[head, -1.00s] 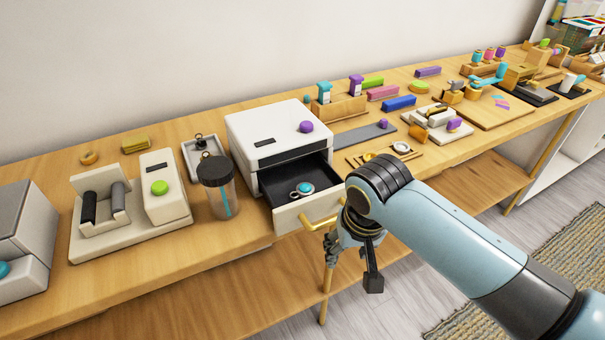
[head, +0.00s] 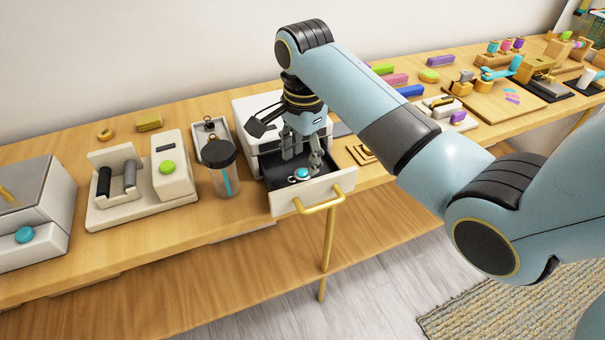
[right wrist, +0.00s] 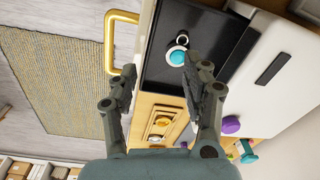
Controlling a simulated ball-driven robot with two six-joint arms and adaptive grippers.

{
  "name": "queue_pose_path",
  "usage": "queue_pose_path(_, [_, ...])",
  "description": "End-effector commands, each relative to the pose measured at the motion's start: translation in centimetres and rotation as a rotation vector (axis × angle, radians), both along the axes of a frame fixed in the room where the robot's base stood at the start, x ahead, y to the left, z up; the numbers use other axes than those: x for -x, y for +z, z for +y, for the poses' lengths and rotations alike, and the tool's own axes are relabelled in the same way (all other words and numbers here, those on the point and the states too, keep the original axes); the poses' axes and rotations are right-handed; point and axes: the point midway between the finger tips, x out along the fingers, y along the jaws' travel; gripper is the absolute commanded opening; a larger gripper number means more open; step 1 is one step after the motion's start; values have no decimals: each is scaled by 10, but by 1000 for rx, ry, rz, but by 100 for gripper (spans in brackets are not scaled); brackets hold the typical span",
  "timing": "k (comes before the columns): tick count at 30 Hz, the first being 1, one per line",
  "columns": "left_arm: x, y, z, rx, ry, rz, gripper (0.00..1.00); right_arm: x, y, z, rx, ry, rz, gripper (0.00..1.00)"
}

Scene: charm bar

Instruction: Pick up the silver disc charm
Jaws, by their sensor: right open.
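A silver, disc-like charm with a teal centre (head: 302,173) lies on the dark floor of the open drawer (head: 285,203). In the right wrist view the charm (right wrist: 177,57) shows a pale rim and a small ring at one end. My right gripper (head: 301,160) points down over the drawer, its fingers apart and empty. In the right wrist view the charm lies just beyond the tips of the gripper (right wrist: 160,68), toward the right finger. I cannot tell the exact height gap. My left gripper is not in view.
The white drawer unit (head: 246,106) stands close behind my gripper. The drawer's gold handle (head: 319,203) sticks out in front. A lidded cup (head: 222,172) stands close to the left. A purple knob (right wrist: 230,125) sits on the unit's top.

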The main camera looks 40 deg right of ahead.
Motion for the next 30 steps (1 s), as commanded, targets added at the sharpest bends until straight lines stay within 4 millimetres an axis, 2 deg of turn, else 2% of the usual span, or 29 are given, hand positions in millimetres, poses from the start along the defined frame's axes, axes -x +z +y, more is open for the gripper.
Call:
queue_pose_path(1, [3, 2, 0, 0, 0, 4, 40, -15, 9, 0, -10, -81, 8, 48])
queue_pose_path(3, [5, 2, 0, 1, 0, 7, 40, -27, 17, 0, -21, -188, 26, 48])
queue_pose_path(7, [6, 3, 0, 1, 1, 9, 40, -36, 19, 0, -29, -285, 45, 48])
queue_pose_path(15, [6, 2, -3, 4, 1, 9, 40, -37, -23, 0, -29, -294, 45, 48])
queue_pose_path(20, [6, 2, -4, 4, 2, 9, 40, -37, -35, 0, -29, -294, 43, 48])
queue_pose_path(30, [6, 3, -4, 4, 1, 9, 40, -39, -82, -1, -30, -292, 45, 48])
